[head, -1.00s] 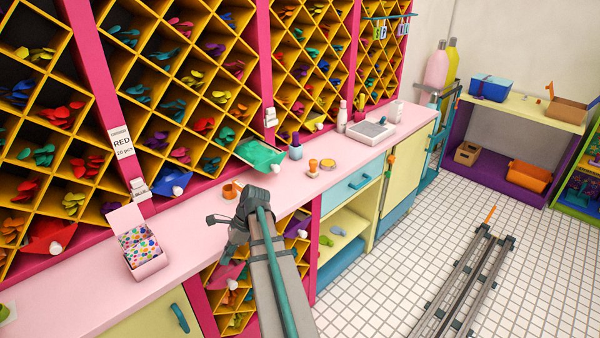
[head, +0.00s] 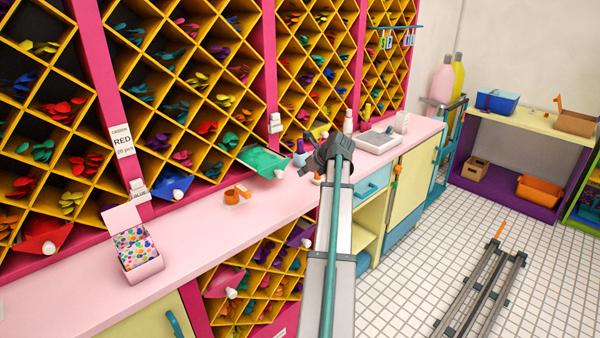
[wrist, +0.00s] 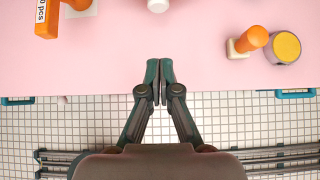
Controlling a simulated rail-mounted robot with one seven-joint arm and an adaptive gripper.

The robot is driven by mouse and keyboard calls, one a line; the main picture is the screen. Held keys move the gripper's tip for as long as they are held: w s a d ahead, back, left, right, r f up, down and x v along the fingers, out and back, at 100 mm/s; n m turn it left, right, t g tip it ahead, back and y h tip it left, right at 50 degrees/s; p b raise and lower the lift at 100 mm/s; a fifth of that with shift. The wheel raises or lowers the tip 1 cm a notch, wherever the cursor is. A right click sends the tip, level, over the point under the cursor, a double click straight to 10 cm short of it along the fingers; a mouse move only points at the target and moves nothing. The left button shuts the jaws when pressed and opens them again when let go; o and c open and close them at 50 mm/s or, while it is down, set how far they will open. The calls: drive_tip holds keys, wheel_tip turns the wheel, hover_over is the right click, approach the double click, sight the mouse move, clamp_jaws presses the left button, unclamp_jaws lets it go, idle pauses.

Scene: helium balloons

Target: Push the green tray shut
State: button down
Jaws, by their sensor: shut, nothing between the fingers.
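The green tray (head: 265,161) sticks out of its diamond-shaped shelf cell over the pink counter in the head view, with a white knob (head: 279,174) at its front tip. My gripper (head: 312,162) is just right of the tray in that view, apart from the knob. In the wrist view my gripper (wrist: 159,64) is shut and empty, its fingertips over the front of the counter. A white knob (wrist: 157,5) shows at the top edge there, ahead of the fingertips; the tray itself is out of that view.
In the wrist view an orange-handled stamp (wrist: 252,40) and a yellow round pad (wrist: 286,47) stand to the right, and an orange labelled object (wrist: 46,18) to the left. A blue tray (head: 165,184) and a red tray (head: 42,234) also stick out. A patterned box (head: 138,248) is on the counter.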

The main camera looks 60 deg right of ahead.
drive_tip(key=p+x, duration=0.2)
drive_tip(key=x, duration=0.6)
drive_tip(key=shift+w, duration=0.1)
drive_tip(key=shift+w+d+p, duration=0.2)
drive_tip(key=shift+w+p, duration=0.15)
drive_tip(key=shift+w, duration=0.5)
drive_tip(key=shift+w+d+p, duration=0.25)
drive_tip(key=shift+w+p, duration=0.1)
drive_tip(key=shift+w, duration=0.55)
drive_tip(key=shift+r, duration=0.1)
drive_tip(key=p, duration=0.2)
approach(257, 165)
drive_tip(key=x, duration=0.4)
drive_tip(key=shift+s+f, duration=0.15)
drive_tip(key=shift+f, duration=0.05)
drive_tip(key=shift+r, duration=0.2)
